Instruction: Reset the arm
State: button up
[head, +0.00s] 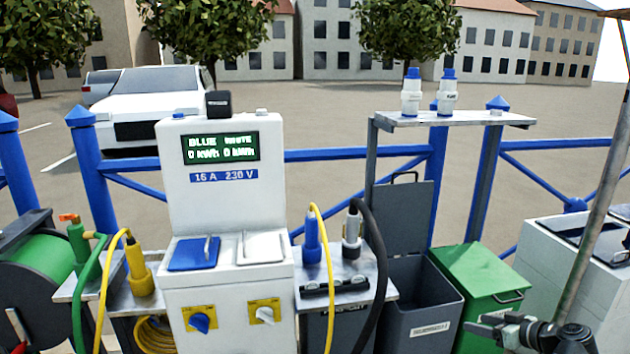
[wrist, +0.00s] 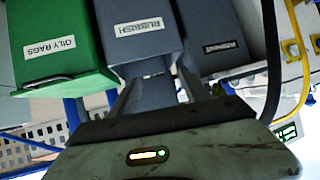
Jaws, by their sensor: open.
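My gripper (head: 482,327) is at the lower right of the head view, in front of the green bin, with its jaws pointing left. In the wrist view my gripper (wrist: 158,78) shows two dark fingers spread apart with nothing between them. The rest of my arm runs down out of the bottom of the head view.
A green bin (head: 482,280) labelled oily rags in the wrist view (wrist: 60,45) and a grey rubbish bin (head: 425,300) stand near my gripper. A white pedestal (head: 222,180) with sockets, cables and a metal shelf (head: 455,120) stand by a blue railing.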

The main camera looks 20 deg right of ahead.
jog(key=w+a+f+g+y, duration=0.1)
jog(key=w+a+f+g, duration=0.15)
jog(key=a, duration=0.55)
jog(key=w+a+f+g, duration=0.2)
jog(key=w+a+f, duration=0.1)
jog(key=a, duration=0.5)
jog(key=w+a+f+g+y, duration=0.1)
jog(key=w+a+f+g, duration=0.2)
jog(key=a, duration=0.5)
jog(key=s+a+f+m+g+h, duration=0.1)
jog(key=a+f+g+h, duration=0.1)
jog(key=a, duration=0.8)
jog(key=s+a+f+g+h, duration=0.1)
jog(key=a+f+g+h, duration=0.1)
jog(key=a, duration=0.8)
notch_tip(320, 180, up, 28)
jog(key=p, duration=2.7)
